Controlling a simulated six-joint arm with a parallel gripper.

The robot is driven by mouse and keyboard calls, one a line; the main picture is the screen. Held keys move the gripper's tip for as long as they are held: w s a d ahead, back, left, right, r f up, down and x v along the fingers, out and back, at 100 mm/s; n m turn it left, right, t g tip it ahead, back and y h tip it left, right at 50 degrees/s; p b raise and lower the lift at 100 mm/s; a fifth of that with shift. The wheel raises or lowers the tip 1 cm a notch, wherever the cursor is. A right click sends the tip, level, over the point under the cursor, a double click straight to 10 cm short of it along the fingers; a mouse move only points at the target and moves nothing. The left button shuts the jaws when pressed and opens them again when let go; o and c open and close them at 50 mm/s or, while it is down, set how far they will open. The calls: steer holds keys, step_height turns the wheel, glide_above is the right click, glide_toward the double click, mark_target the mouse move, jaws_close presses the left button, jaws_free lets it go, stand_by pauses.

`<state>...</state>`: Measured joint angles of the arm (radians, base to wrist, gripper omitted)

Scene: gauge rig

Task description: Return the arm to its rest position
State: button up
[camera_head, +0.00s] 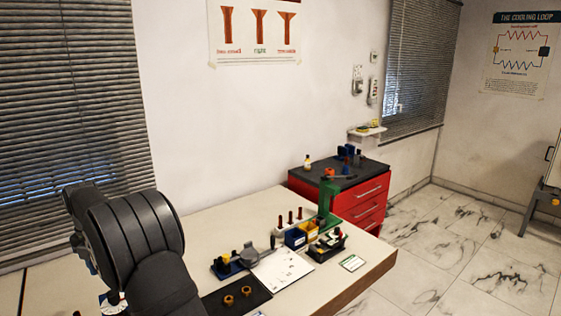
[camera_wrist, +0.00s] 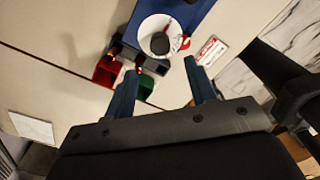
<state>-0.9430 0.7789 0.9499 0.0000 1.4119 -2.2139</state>
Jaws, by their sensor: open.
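My gripper (camera_wrist: 160,66) shows in the wrist view, its two blue fingers spread apart with nothing held between them. Beyond the fingertips are a white round dish (camera_wrist: 158,28) with a dark round piece in it, on a blue surface (camera_wrist: 196,14). In the head view my dark arm fills the lower left, and my gripper cannot be made out there. The pale bench (camera_head: 215,239) runs beside and behind the arm.
The wrist view shows a red bin (camera_wrist: 107,72) and a green bin (camera_wrist: 146,84) near the fingers. In the head view, a black mat with brass rings (camera_head: 246,291), a white sheet (camera_head: 284,272), a green stand (camera_head: 327,200) and a black tray (camera_head: 324,254) crowd the bench. A red cabinet (camera_head: 360,205) stands behind.

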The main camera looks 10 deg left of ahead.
step_height(320, 180, up, 9)
step_height(320, 180, down, 18)
steer(key=shift+r, duration=0.2)
steer(key=shift+r+m, duration=0.2)
steer(key=shift+m, duration=0.6)
steer(key=m, duration=1.2)
steer(key=shift+m, duration=2.2)
